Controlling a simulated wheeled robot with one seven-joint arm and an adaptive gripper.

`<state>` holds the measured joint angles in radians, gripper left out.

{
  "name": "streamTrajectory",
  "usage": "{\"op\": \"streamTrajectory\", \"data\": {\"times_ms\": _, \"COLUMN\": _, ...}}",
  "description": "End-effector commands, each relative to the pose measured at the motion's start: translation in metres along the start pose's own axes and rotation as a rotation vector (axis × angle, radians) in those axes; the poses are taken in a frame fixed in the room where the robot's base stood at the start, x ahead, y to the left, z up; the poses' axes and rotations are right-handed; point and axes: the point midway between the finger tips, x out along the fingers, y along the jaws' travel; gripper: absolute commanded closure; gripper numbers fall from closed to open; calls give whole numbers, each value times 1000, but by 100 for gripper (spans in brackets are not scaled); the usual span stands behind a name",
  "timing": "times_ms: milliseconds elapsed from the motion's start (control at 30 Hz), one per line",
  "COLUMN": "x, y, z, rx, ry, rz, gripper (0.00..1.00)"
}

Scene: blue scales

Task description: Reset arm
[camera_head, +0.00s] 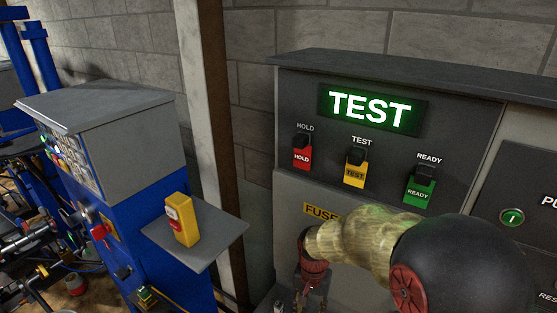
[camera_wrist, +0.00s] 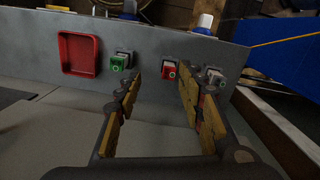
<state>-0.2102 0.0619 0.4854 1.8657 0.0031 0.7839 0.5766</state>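My arm (camera_head: 365,245) reaches across the lower right of the head view, in front of the grey control panel (camera_head: 300,190). My gripper (camera_head: 312,292) is at the bottom of that view, small and partly cut off. In the wrist view my gripper (camera_wrist: 158,82) is open, its two yellow-padded fingers apart with nothing held between them. Beyond the fingers is a grey panel face with a green switch (camera_wrist: 120,61), a red switch (camera_wrist: 169,70) and a red square recess (camera_wrist: 79,54). The fingertips partly overlap this panel in the picture; contact cannot be told.
The panel display (camera_head: 369,109) reads TEST in green. Below it are red HOLD (camera_head: 302,154), yellow TEST (camera_head: 354,170) and green READY (camera_head: 420,188) switches. At left, a blue machine carries a shelf (camera_head: 212,246) with a yellow box (camera_head: 182,219). A post (camera_head: 205,120) stands between.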

Motion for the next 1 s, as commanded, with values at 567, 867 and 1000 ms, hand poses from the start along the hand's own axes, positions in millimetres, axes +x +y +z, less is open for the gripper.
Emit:
{"op": "streamTrajectory", "data": {"times_ms": 567, "x": -128, "y": 95, "z": 95, "rx": -428, "ry": 160, "rz": -49, "gripper": 61}}
{"op": "streamTrajectory", "data": {"times_ms": 867, "x": -191, "y": 143, "z": 138, "rx": -416, "ry": 388, "rz": -89, "gripper": 61}}
{"op": "streamTrajectory", "data": {"times_ms": 1000, "x": -215, "y": 154, "z": 145, "rx": -384, "ry": 484, "rz": -104, "gripper": 61}}
